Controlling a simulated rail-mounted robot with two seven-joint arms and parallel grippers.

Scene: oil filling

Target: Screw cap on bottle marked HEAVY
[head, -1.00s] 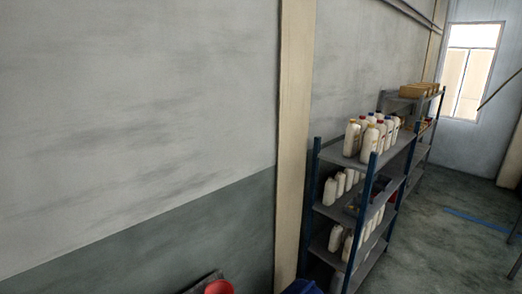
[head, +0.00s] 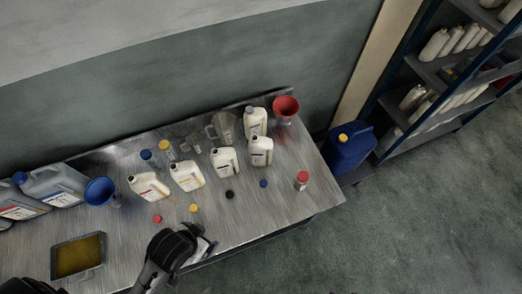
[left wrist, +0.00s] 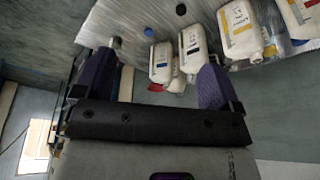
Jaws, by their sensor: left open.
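On the metal table (head: 235,232) stand white bottles with a red (head: 149,187), yellow (head: 187,177), dark (head: 225,162) and blue (head: 261,152) label; the lettering is too small to read. Loose caps lie in front: red (head: 157,218), yellow (head: 193,208), black (head: 229,194), blue (head: 263,183). My left gripper (head: 208,248) is at the table's front edge, apart from bottles and caps. In the left wrist view its fingers (left wrist: 155,82) are spread and empty, with the dark-label bottle (left wrist: 193,48) and blue-label bottle (left wrist: 160,62) beyond. My right gripper is not recognisable.
Another white bottle (head: 254,122), a clear jug (head: 224,128) and a red funnel (head: 286,106) stand at the back. A small red-topped container (head: 302,181) is at the right. Grey canisters (head: 58,186), a blue funnel (head: 100,192) and an oil tray (head: 78,257) are left.

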